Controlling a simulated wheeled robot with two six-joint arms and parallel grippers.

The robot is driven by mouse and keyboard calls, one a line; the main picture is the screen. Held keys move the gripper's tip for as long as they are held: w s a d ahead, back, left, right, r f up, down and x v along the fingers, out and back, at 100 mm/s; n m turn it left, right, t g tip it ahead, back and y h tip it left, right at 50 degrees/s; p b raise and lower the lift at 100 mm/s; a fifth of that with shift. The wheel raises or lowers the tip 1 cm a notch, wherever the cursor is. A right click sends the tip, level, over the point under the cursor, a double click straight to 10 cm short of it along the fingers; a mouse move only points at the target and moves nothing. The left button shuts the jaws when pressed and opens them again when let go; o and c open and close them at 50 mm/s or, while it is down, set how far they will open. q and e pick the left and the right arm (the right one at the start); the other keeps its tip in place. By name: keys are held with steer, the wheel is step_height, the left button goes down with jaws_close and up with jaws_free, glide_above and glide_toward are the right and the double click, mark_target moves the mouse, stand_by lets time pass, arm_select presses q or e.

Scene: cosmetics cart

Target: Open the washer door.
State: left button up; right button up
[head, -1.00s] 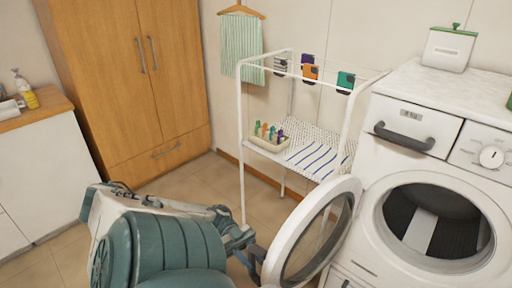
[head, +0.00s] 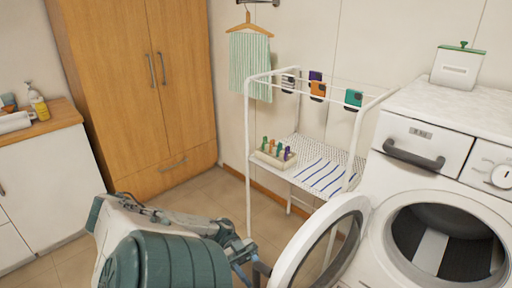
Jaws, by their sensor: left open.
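The white washer (head: 392,178) stands at the right. Its round door (head: 291,249), with a white rim and dark glass, stands swung wide open to the left of the drum opening (head: 448,243). My left gripper (head: 258,272) is low in the picture at the outer left edge of the door. It is open, with its dark fingers close to the rim; I cannot tell whether they touch it. The lower part of the door is cut off by the picture edge. My right gripper is not in view.
A white drying rack (head: 249,165) stands behind the door, with a peg basket (head: 273,158) on its shelf. A wooden wardrobe (head: 118,75) and a white cabinet (head: 45,190) stand at the left. Tiled floor (head: 203,190) is clear before the wardrobe.

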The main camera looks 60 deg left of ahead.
arm_select(q)
steer(key=s+a+b, duration=0.1)
steer(key=a+b, duration=0.1)
steer(key=a, duration=0.7)
steer(key=shift+s+a, duration=0.15)
steer(key=shift+s, duration=0.05)
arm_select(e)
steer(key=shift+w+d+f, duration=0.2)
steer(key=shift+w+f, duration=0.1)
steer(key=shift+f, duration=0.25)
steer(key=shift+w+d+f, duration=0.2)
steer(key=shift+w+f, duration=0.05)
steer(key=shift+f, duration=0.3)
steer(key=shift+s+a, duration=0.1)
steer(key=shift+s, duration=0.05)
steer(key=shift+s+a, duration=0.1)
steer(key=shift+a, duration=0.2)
